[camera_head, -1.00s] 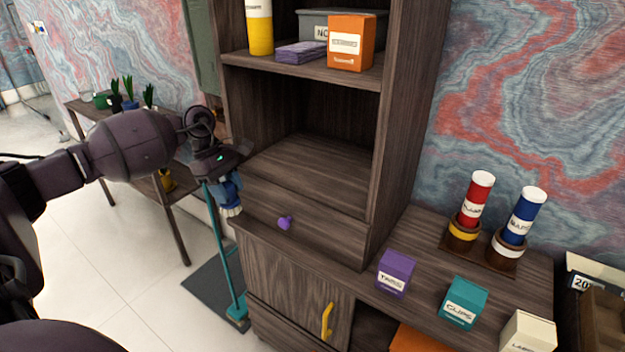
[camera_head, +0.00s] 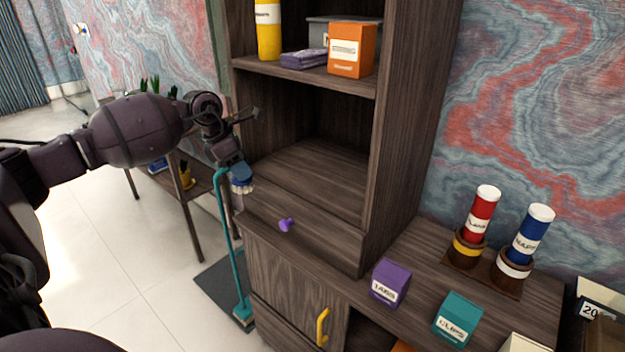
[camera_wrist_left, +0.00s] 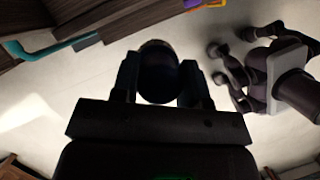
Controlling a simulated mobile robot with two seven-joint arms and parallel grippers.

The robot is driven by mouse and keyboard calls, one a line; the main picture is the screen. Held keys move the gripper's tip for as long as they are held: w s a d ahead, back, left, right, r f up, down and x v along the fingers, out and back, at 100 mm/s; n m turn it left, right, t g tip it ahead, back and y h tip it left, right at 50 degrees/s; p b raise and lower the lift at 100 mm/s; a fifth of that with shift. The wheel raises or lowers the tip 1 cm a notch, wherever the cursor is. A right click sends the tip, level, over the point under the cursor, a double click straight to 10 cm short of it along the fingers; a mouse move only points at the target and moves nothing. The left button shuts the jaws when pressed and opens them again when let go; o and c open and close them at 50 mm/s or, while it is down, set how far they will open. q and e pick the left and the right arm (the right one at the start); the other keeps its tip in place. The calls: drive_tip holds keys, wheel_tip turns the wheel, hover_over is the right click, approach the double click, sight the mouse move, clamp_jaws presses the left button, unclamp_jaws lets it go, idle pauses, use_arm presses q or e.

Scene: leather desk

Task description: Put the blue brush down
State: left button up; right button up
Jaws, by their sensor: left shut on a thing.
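The blue brush (camera_head: 242,178) has a blue body and pale bristles. It hangs bristles-down below my left gripper (camera_head: 232,160), just left of the cabinet's drawer section in the head view. My left gripper is shut on the brush. In the left wrist view, my left gripper (camera_wrist_left: 160,85) has a dark rounded object between its fingers; its colour is too dark to tell. My right gripper cannot be made out in the head view.
The wooden cabinet (camera_head: 300,205) has an empty open compartment and a drawer with a purple knob (camera_head: 286,225). A teal broom-like pole (camera_head: 228,245) stands beside it. Purple (camera_head: 390,284) and teal (camera_head: 457,319) boxes stand on the low counter. A plant table (camera_head: 190,215) is behind.

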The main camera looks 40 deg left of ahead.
use_arm(q)
drive_tip(key=shift+w+d, duration=0.25)
drive_tip(key=shift+w, duration=0.05)
drive_tip(key=w+d, duration=0.2)
drive_tip(key=w, duration=0.1)
drive_tip(key=w+d+b, duration=0.1)
drive_tip(key=w+d, duration=0.2)
drive_tip(key=w, duration=0.1)
drive_tip(key=w+d+b, duration=0.1)
drive_tip(key=w+d, duration=0.1)
drive_tip(key=w, duration=0.2)
drive_tip(key=shift+d, duration=0.35)
drive_tip(key=shift+w+d, duration=0.25)
drive_tip(key=shift+w, duration=0.2)
drive_tip(key=shift+w+d+f+b, duration=0.25)
drive_tip(key=shift+w+d, duration=0.2)
drive_tip(key=shift+w, duration=0.2)
drive_tip(key=shift+w+d+f+b, duration=0.2)
drive_tip(key=shift+w+d, duration=0.25)
drive_tip(key=shift+w, duration=0.15)
drive_tip(key=shift+f, duration=0.3)
drive_tip(key=shift+a, duration=0.1)
